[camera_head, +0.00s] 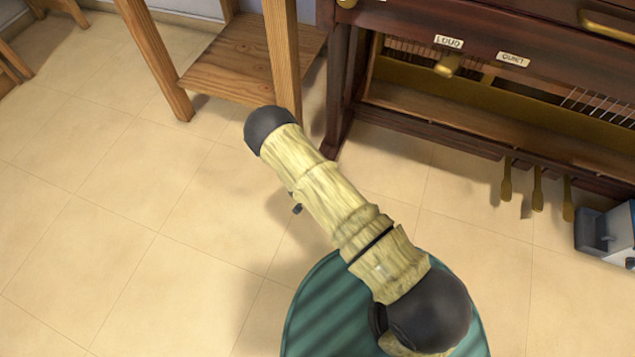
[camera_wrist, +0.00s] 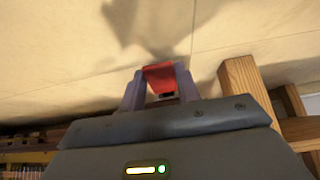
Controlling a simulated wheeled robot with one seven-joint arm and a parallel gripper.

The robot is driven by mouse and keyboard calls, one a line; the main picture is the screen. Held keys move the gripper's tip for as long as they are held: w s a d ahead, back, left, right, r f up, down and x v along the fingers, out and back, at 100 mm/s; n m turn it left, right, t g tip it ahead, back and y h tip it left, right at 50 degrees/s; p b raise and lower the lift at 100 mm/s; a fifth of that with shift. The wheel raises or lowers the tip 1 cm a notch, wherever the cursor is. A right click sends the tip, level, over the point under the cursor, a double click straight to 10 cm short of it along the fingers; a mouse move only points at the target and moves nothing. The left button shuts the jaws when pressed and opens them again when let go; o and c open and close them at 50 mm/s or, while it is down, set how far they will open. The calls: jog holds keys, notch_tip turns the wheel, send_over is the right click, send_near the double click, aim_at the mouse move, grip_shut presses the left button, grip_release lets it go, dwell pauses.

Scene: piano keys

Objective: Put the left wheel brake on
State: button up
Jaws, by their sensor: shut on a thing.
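A small red piece (camera_wrist: 160,78), which looks like the brake lever, sits between the fingertips of my gripper (camera_wrist: 159,84) in the wrist view. My gripper is shut on it, with a finger against each side. The wheel itself does not show in the wrist view. In the head view the piano (camera_head: 480,130) stands at the upper right, with its left leg (camera_head: 340,100) near the picture's middle. My arm crosses in front and hides my gripper, the red piece and the left wheel there.
A wooden stand (camera_head: 225,78) with a low shelf is just left of the piano; its wood also shows close on the right in the wrist view (camera_wrist: 240,85). Brass pedals (camera_head: 537,190) and a blue-white box (camera_head: 607,232) are at right. The tiled floor (camera_head: 130,230) at left is clear.

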jog(key=o, duration=1)
jog(key=p+v, duration=0.9)
jog(key=v, duration=0.8)
jog(key=shift+a+r, duration=0.1)
jog(key=shift+r, duration=0.05)
jog(key=shift+s, duration=0.15)
